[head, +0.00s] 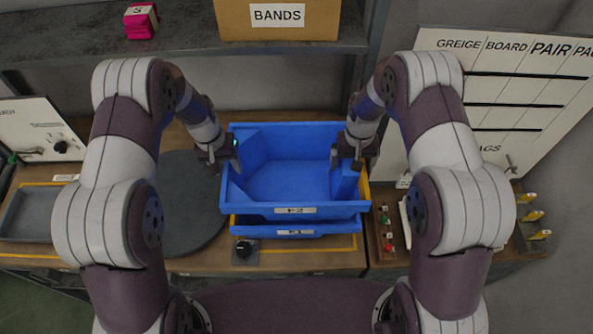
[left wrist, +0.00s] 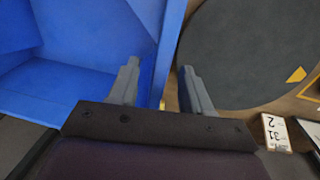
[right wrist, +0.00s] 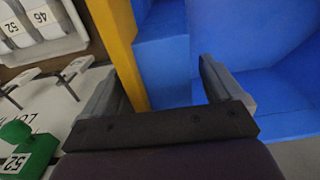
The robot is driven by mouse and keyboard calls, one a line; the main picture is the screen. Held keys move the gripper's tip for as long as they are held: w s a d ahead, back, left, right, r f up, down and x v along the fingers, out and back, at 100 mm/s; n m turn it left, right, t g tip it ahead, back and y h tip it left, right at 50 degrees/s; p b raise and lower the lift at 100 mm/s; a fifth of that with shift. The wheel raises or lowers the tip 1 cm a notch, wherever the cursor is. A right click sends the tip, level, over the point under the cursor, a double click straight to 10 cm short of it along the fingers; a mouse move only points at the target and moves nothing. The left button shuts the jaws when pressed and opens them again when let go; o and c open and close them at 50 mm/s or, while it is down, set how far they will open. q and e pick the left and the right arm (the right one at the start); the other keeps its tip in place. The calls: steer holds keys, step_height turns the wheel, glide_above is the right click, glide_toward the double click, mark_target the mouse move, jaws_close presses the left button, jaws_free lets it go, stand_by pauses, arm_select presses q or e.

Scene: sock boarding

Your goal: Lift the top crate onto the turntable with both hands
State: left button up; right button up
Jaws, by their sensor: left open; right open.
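The top crate (head: 292,211), blue and empty, sits stacked on a second blue crate (head: 296,231) on the bench. My left gripper (head: 228,158) is open at the top crate's left wall; in the left wrist view (left wrist: 158,88) one finger is over the crate side and the other outside it. My right gripper (head: 346,160) is open at the right wall; in the right wrist view (right wrist: 165,85) its fingers are on either side of that wall. I cannot tell if the fingers touch. The round dark grey turntable (head: 180,215) lies left of the crates, bare where visible.
A dark knob (head: 243,250) stands in front of the crates. A button box (head: 387,228) is at their right. A grey tray (head: 32,212) lies far left. A shelf above holds a BANDS box (head: 278,18). A white board (head: 500,90) leans at the right.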

arm_select(q)
step_height(320, 180, down, 2)
steer(key=shift+s+d+f, duration=0.1)
steer(key=shift+d+f, duration=0.05)
steer(key=shift+f, duration=0.7)
arm_select(e)
step_height(320, 180, down, 4)
steer(key=shift+r, duration=0.2)
arm_select(q)
steer(key=shift+r, duration=0.1)
steer(key=c, duration=0.9)
arm_select(e)
steer(key=shift+s, duration=0.1)
steer(key=c, duration=0.8)
arm_select(q)
jaws_close()
arm_select(e)
steer(key=c, duration=0.7)
steer(key=shift+d+r, duration=0.1)
